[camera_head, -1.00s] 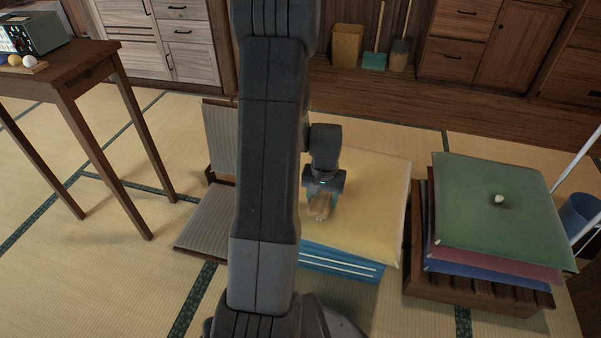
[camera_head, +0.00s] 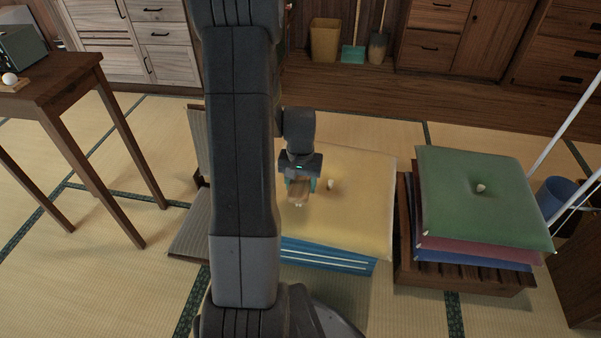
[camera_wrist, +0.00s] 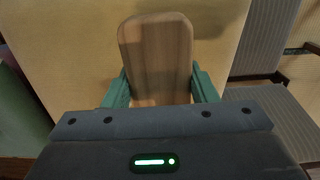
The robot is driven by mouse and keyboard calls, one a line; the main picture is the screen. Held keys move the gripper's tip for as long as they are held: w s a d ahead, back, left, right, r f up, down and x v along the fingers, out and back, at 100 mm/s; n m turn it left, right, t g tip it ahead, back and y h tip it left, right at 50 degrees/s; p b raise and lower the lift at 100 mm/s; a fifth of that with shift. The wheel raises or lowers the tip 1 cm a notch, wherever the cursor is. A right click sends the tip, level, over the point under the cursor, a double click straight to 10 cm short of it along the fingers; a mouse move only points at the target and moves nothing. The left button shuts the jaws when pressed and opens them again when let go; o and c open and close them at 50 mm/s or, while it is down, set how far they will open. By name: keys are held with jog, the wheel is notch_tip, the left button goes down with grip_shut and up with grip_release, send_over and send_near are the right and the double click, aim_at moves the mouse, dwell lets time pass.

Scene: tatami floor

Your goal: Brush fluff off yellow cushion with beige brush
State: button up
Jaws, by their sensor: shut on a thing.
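The yellow cushion (camera_head: 350,215) lies flat on a blue striped thing (camera_head: 330,257). A small pale knob or tuft (camera_head: 331,184) shows near its middle, like the one on the green cushion; I cannot tell fluff apart on it. My gripper (camera_head: 300,182) is over the left half of the cushion, just left of the pale tuft. It is shut on the beige brush (camera_head: 298,194), whose wooden back (camera_wrist: 157,55) fills the middle of the wrist view between green fingers. The bristles are hidden, and I cannot tell whether they touch the cushion. My arm covers the cushion's left edge.
A stack with a green cushion (camera_head: 460,205) on top stands on a slatted wooden base (camera_head: 465,281) at right. A grey-backed floor chair (camera_head: 187,233) is left of my arm. A wooden table (camera_head: 55,85) stands at far left. A blue bin (camera_head: 553,195) is far right.

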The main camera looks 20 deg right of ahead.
jog(key=shift+r+p, duration=0.8)
jog(key=shift+r, duration=0.55)
